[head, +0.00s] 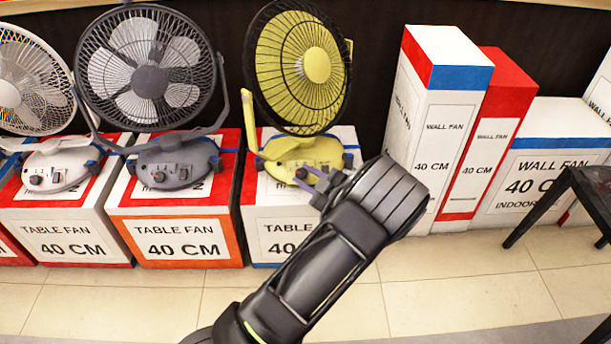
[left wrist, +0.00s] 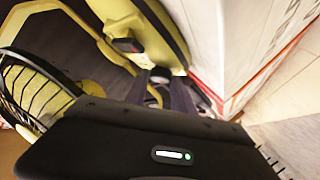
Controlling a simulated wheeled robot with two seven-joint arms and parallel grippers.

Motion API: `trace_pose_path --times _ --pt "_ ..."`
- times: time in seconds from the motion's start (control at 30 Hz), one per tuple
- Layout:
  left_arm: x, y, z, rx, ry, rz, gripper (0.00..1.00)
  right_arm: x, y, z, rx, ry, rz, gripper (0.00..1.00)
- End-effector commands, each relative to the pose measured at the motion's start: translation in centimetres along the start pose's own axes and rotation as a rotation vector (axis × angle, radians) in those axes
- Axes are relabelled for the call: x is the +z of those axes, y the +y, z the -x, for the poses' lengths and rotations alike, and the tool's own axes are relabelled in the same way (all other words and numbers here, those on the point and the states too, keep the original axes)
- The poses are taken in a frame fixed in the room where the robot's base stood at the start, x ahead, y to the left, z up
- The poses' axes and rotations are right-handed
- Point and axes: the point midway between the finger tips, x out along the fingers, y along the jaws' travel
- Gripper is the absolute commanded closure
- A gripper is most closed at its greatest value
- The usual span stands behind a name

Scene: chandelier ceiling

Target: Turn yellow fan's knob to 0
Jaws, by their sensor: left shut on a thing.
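The yellow fan (head: 300,67) stands on a white and red box, with its yellow base (head: 303,151) facing me. Its dark knob (head: 301,172) is on the front of the base. My left gripper (head: 309,177) reaches in from the lower right and is shut on the knob. In the left wrist view the two fingers (left wrist: 160,88) sit around the knob, which is mostly hidden between them. A black and red switch (left wrist: 127,45) shows on the yellow base (left wrist: 165,30) beside them. The knob's pointer and numbers cannot be read. My right gripper is not in view.
A grey fan (head: 149,72) and a white fan (head: 18,85) stand on boxes at left. Tall wall fan boxes (head: 435,120) stand at right, close to my left wrist. A black stool (head: 575,195) is at far right. The tiled floor in front is clear.

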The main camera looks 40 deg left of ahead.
Motion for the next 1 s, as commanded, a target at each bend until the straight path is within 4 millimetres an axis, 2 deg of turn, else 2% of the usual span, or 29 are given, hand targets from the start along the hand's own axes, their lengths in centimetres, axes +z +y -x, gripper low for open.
trace_pose_path --times 0.3,0.33,0.57,0.87,1.0 --pt "0.0 -0.1 0.0 -0.001 0.001 0.002 1.00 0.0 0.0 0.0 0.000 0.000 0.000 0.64" --pt "0.0 0.0 0.0 -0.001 0.001 0.002 0.68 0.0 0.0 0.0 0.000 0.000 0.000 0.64" --pt "0.0 0.0 0.0 -0.001 0.001 0.001 0.49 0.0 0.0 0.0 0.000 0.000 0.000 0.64" --pt "0.0 0.0 0.2 0.000 0.001 0.001 0.48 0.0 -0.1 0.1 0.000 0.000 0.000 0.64" --pt "-0.1 0.2 1.3 0.001 0.000 0.001 0.48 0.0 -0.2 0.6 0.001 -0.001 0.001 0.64"
